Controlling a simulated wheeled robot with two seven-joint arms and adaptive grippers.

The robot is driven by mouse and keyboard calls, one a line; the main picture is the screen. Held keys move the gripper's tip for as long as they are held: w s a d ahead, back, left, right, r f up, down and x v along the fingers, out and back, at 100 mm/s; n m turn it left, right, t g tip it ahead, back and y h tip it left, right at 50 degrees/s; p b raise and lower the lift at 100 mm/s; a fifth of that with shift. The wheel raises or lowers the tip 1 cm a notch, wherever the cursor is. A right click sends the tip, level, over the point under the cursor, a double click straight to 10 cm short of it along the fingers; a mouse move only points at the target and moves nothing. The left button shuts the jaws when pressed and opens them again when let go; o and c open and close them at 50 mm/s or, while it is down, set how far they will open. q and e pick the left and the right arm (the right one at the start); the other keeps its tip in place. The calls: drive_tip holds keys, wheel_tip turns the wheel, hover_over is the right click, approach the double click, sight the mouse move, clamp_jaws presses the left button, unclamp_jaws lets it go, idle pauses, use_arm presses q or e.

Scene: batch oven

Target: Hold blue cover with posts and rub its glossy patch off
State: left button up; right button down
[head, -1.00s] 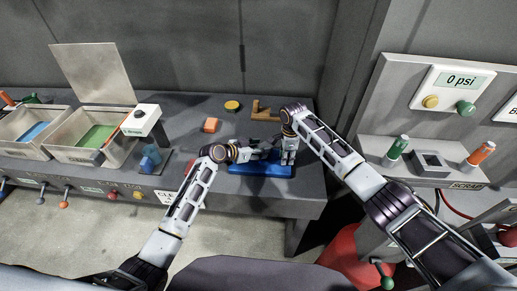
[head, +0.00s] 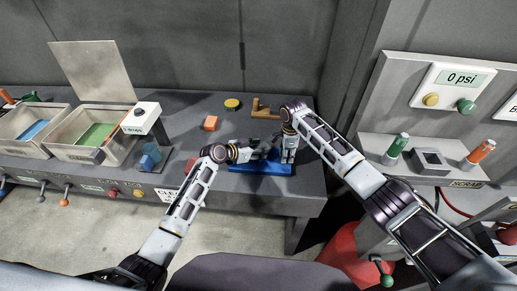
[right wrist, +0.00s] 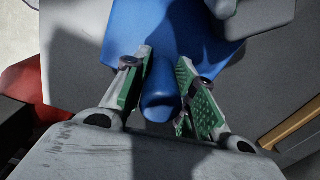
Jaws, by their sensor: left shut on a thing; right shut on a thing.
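The blue cover (head: 262,169) lies at the front edge of the grey bench, below both grippers in the head view. Its blue post (right wrist: 160,92) stands between the green-padded fingers of my right gripper (right wrist: 163,88) in the right wrist view. The right gripper (head: 289,155) is shut on that post, coming from above. My left gripper (head: 267,152) reaches in from the left, low over the cover. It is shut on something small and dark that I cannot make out. The glossy patch cannot be told apart; the grippers and shadow hide much of the cover.
Behind the cover on the bench (head: 300,181) are an orange block (head: 211,123), a yellow disc (head: 232,104) and a brown bracket (head: 265,109). Bins with blue (head: 35,132) and green (head: 97,134) contents stand at left. A panel reading 0 psi (head: 459,79) is at right.

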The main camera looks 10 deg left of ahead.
sight(258, 163)
use_arm(q)
drive_tip(key=shift+s+f, duration=0.1)
use_arm(e)
drive_tip(key=shift+d+f, duration=0.1)
use_arm(q)
drive_tip(key=shift+s, duration=0.1)
drive_tip(key=shift+s, duration=1.85)
drive_tip(key=shift+f, duration=0.1)
drive_tip(key=shift+w, duration=2)
drive_tip(key=shift+r, duration=0.35)
drive_tip(key=shift+r, duration=2.85)
drive_tip(key=shift+r, duration=0.15)
